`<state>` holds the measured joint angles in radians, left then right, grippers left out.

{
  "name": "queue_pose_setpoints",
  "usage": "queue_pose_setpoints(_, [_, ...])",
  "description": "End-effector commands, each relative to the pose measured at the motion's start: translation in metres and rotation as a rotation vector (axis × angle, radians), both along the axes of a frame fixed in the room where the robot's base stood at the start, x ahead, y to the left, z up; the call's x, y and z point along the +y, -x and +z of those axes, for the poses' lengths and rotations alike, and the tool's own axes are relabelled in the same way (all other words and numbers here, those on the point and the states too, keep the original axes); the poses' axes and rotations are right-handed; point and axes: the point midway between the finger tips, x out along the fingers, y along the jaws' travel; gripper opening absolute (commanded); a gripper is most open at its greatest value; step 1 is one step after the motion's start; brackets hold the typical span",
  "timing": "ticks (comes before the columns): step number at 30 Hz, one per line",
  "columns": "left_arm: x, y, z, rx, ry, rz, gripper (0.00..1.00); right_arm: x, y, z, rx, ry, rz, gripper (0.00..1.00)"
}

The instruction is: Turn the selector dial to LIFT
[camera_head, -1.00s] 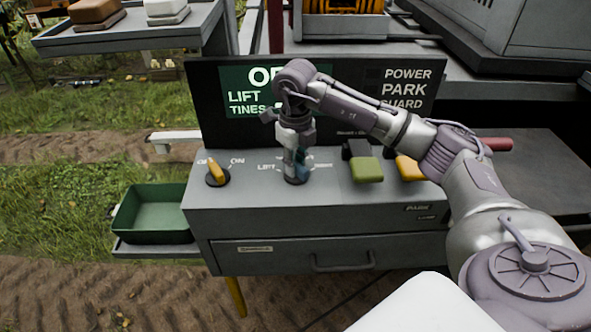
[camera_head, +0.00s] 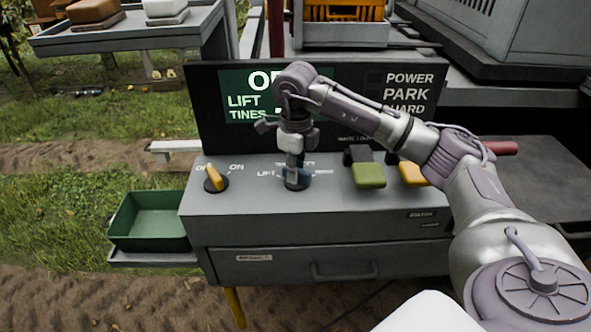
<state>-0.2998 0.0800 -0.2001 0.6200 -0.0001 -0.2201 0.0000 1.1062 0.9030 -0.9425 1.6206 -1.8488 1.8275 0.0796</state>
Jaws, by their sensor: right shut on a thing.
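My right gripper (camera_head: 294,172) comes down from above and is shut on the dial's knob. It hides much of the knob, so I cannot tell exactly which mark it points to. The dark display panel (camera_head: 355,135) behind shows LIFT and TINES on green at left and POWER, PARK and GUARD at right, partly covered by my arm. My left gripper is not in view.
A yellow OFF/ON knob (camera_head: 215,179) stands left of the dial. A green lever (camera_head: 369,175) and a yellow lever (camera_head: 412,174) stand to the right. A green bin (camera_head: 150,222) sits left of the console, above grass. A drawer (camera_head: 343,268) is closed below.

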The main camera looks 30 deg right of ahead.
Motion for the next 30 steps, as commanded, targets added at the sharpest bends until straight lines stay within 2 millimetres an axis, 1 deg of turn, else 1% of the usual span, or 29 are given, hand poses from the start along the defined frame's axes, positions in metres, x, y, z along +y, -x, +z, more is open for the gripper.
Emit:
queue_pose_setpoints(3, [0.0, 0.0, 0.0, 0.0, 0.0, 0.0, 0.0, 0.001, 0.001, -0.002, 0.004, 0.0, 0.004, 0.0])
queue_pose_setpoints(4, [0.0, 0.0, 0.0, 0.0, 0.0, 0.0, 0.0, 0.001, 0.001, -0.002, 0.005, 0.001, 0.004, 0.22])
queue_pose_setpoints(8, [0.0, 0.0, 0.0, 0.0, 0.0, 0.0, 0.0, 0.0, 0.001, -0.002, 0.004, 0.0, 0.003, 0.44])
queue_pose_setpoints(9, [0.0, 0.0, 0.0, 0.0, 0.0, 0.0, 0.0, 0.0, 0.001, -0.002, 0.004, 0.0, 0.003, 0.46])
queue_pose_setpoints(17, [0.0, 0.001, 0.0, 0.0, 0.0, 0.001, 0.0, 0.0, 0.0, 0.0, 0.001, 0.0, 0.001, 0.46])
queue_pose_setpoints(20, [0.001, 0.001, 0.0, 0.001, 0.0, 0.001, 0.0, 0.0, 0.0, 0.005, 0.0, 0.0, 0.001, 0.46])
queue_pose_setpoints(23, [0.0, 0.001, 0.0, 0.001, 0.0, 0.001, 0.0, 0.0, -0.001, 0.018, -0.002, -0.001, 0.001, 0.46])
queue_pose_setpoints(26, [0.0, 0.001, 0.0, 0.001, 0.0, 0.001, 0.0, 0.001, -0.001, 0.038, -0.003, -0.001, 0.001, 0.46])
queue_pose_setpoints(30, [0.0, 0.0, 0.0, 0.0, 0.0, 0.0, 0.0, 0.0, -0.001, 0.071, -0.003, -0.001, 0.0, 0.46])
